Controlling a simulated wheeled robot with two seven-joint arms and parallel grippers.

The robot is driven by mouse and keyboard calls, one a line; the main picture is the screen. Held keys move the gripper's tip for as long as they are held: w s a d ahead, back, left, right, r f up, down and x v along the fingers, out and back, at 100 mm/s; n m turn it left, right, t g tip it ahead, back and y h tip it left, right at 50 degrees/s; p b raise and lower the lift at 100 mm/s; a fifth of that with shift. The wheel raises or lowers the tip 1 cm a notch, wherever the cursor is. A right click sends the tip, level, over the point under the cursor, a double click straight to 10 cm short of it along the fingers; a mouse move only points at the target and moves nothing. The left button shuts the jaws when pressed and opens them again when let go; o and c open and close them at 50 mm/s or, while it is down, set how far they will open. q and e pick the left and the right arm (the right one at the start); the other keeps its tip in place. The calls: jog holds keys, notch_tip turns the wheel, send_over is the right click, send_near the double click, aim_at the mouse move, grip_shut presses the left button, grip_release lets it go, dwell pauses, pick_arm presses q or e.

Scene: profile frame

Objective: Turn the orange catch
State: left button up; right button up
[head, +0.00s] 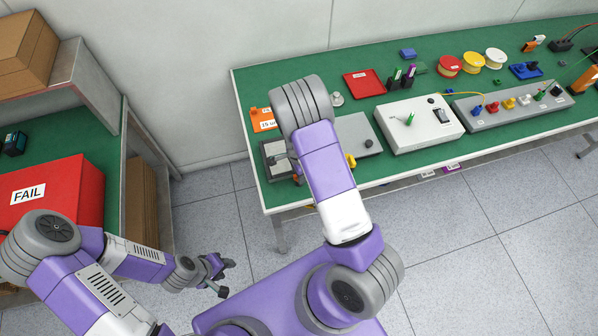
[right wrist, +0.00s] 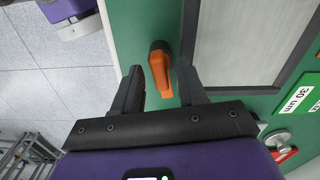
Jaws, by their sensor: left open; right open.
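The orange catch (right wrist: 158,76) shows in the right wrist view as a short lever with a dark round pivot at its upper end. It lies beside a dark-edged grey panel (right wrist: 235,40). My right gripper (right wrist: 160,67) is open, with one finger on each side of the catch; I cannot tell whether either finger touches it. In the head view my right arm reaches over the green table and hides the right gripper; I cannot make out the catch there. My left gripper (head: 222,277) is open and empty, low at the left, away from the table.
The green table (head: 247,85) carries a white box (head: 400,137), a long grey panel with coloured knobs (head: 480,118), a red tray (head: 364,84) and several spools. A shelf at the left holds a red FAIL bin (head: 70,195). Open floor (head: 470,235) lies in front of the table.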

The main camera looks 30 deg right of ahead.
notch_tip(320, 180, up, 8)
jog(key=shift+f+p, duration=0.2)
jog(key=shift+p, duration=0.35)
jog(key=shift+f, duration=0.1)
jog(key=s+a+f+n+y, duration=0.1)
jog(key=s+a+f+n, duration=0.5)
jog(key=s+f+n, duration=0.35)
jog(key=s+a+n+y, duration=0.3)
jog(key=s+a+n, duration=0.4)
jog(key=a, duration=0.3)
notch_tip(320, 180, down, 10)
jog(key=b, duration=1)
jog(key=shift+w+t, duration=0.3)
